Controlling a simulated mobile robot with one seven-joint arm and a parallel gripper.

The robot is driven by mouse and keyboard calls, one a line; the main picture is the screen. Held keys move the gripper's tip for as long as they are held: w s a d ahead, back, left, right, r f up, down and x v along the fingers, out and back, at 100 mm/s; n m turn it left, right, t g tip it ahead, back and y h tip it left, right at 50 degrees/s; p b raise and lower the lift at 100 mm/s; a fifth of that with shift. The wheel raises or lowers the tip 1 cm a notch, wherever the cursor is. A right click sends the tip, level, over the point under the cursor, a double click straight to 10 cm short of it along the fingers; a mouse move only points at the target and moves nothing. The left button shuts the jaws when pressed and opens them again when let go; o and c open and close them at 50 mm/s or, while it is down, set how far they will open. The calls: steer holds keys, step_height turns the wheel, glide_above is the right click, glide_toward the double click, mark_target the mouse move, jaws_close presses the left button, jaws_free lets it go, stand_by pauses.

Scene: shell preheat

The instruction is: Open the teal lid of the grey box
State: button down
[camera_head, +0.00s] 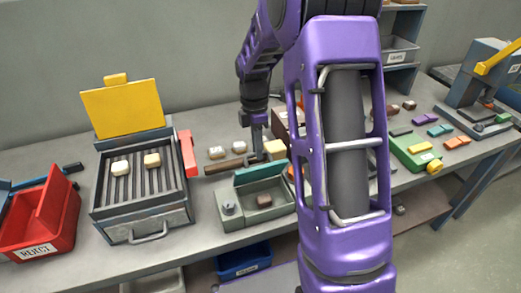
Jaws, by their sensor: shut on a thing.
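The grey box (258,213) stands on the bench in the middle of the view, with a small brown block (264,200) inside. Its teal lid (260,173) is raised along the back edge, so the inside shows; its exact angle is hard to tell. My gripper (257,152) points down just behind the lid. It is shut at the right end of a brown bar (228,165), which extends left behind the box. The fingertips are small, and whether they touch the lid is unclear. My purple arm hides the area right of the box.
A grill (145,217) with its yellow lid (122,108) raised stands left of the box. A red reject bin (40,222) is at far left. A cream block (274,150) sits close by my gripper. A green tray (413,152) lies to the right.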

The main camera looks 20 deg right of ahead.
steer(key=w+f+g, duration=0.4)
steer(key=w+g, duration=0.2)
steer(key=w, duration=0.1)
steer(key=shift+g, duration=0.3)
steer(key=shift+w+f, duration=0.1)
stand_by(0.6)
steer(key=c, duration=0.8)
jaws_free()
steer(key=shift+w, duration=0.1)
steer(key=shift+c, duration=0.2)
steer(key=shift+r, duration=0.25)
